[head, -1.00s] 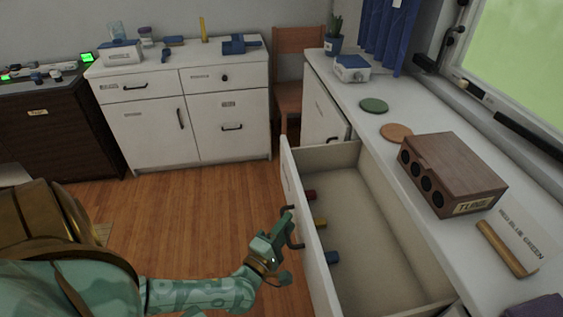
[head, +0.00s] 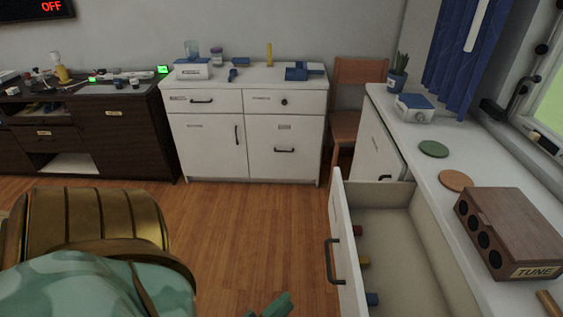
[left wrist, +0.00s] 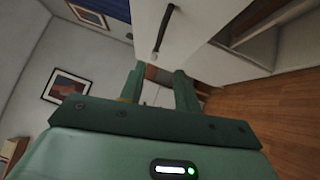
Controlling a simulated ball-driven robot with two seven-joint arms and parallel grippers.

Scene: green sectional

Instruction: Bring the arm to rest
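My left gripper shows only as a green tip (head: 277,305) at the bottom edge of the head view, left of the open drawer and apart from its handle. In the left wrist view its two green fingers (left wrist: 160,78) stand apart with nothing held between them. The open drawer (head: 345,245) has a dark handle (head: 334,260) on its front, with nothing on it. A dark handle on a white front also shows in the left wrist view (left wrist: 163,28), beyond the fingers. My right gripper is not in view.
The drawer holds red, yellow and blue pieces (head: 365,262). A wooden TUNE box (head: 515,228), an orange disc (head: 455,180) and a green disc (head: 433,149) lie on the right counter. A white cabinet (head: 245,135) stands at the back. The wooden floor (head: 250,220) between is clear.

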